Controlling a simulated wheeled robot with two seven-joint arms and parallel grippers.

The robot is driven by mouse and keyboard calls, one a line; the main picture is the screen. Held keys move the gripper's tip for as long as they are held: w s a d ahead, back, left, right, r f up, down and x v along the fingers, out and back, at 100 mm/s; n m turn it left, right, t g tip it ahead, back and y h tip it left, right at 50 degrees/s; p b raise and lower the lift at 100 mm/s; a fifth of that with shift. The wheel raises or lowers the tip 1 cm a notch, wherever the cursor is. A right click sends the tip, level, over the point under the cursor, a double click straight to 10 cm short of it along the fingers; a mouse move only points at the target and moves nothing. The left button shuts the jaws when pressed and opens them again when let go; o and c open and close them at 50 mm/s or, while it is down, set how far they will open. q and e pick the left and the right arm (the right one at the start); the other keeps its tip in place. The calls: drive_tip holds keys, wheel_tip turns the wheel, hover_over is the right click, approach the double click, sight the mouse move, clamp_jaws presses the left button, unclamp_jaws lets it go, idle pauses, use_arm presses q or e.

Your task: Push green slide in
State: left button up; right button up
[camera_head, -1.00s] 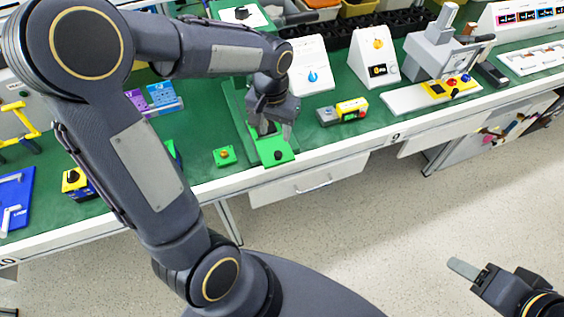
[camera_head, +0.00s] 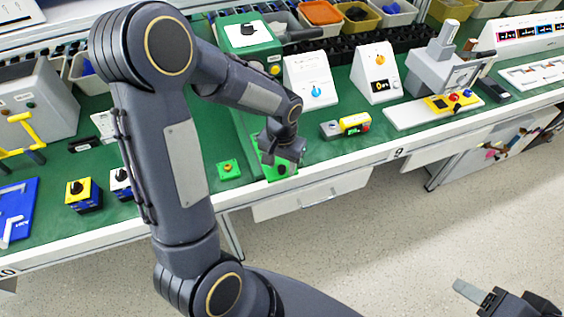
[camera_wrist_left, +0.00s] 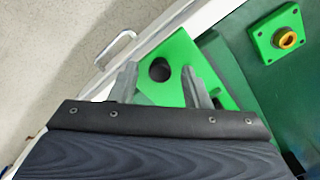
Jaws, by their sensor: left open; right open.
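The green slide (camera_head: 281,170) lies at the front edge of the green bench top, with a round black knob or hole near its front end. In the left wrist view the slide (camera_wrist_left: 180,52) shows as a flat green plate with a dark round spot. My left gripper (camera_head: 288,156) is just above the slide. In the wrist view its two fingers (camera_wrist_left: 161,86) are spread, one on each side of the dark spot; I cannot tell whether they touch the plate. The slide's rear part is hidden behind my gripper. My right gripper (camera_head: 474,293) is off the bench at lower right, open and empty.
A green button plate (camera_head: 228,169) sits left of the slide and also shows in the wrist view (camera_wrist_left: 284,38). A grey and yellow box (camera_head: 345,125) stands to the right. White sloped panels stand behind. The floor in front is free; a drawer handle is below the edge.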

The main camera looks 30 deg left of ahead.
use_arm(q)
clamp_jaws()
drive_tip(key=shift+w, duration=0.1)
drive_tip(key=w+a, duration=0.2)
drive_tip(key=a, duration=0.1)
drive_tip(key=w+a, duration=0.3)
drive_tip(key=shift+w+a+p, duration=0.3)
drive_tip(key=shift+p, duration=0.05)
unclamp_jaws()
drive_tip(key=shift+r, duration=0.1)
wheel_tip(320, 180, up, 8)
